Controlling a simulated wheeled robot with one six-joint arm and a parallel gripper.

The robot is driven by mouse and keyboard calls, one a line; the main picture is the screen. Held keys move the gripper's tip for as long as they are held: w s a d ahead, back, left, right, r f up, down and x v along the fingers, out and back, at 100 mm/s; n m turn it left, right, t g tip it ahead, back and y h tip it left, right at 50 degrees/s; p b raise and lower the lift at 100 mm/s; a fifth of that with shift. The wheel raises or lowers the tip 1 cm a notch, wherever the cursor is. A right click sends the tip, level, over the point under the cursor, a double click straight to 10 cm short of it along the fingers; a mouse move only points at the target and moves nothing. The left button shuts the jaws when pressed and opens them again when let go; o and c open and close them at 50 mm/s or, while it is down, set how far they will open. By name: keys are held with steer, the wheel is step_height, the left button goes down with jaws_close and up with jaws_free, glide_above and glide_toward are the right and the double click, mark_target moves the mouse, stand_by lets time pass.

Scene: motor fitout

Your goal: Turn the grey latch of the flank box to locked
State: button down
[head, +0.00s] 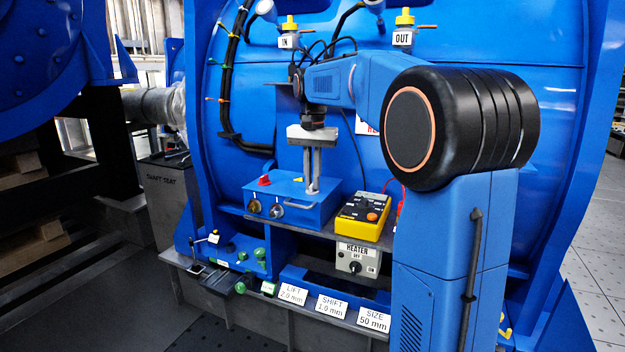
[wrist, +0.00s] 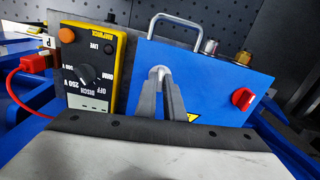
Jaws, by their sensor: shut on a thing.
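The flank box appears to be the blue box (head: 290,201) on the shelf at the machine's side. My gripper (head: 312,188) points down onto the right part of the box's top. In the wrist view the fingers (wrist: 162,80) are close together around a small pale grey piece, which looks like the grey latch (wrist: 157,72). The fingers hide most of it, so I cannot tell which way it is turned.
A yellow tester (head: 363,216) with a black dial stands right of the box, with a red lead. Below is a heater switch box (head: 356,259). Green-knobbed parts (head: 260,254) and labels LIFT, SHIFT and SIZE line the lower ledge. Hoses and valves hang above.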

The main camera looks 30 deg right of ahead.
steer(key=shift+m, duration=0.6)
steer(key=c, duration=1.9)
jaws_free()
steer(key=shift+o, duration=0.2)
step_height(320, 180, up, 17)
steer(key=shift+r, duration=0.2)
steer(key=s+a+f+n+t, duration=0.1)
steer(key=s+a+f+n, duration=0.2)
steer(key=s+f, duration=0.8)
steer(key=s+a+f+n+t, duration=0.2)
steer(key=s+a+f+n, duration=0.2)
steer(key=s+f, duration=0.7)
steer(key=s+a+f+n+t, duration=0.1)
steer(key=s+a+f+n, duration=0.2)
steer(key=s+f, duration=0.8)
steer(key=shift+s+a+f+t, duration=0.25)
steer(key=shift+a+f+t, duration=0.2)
steer(key=shift+f, duration=0.45)
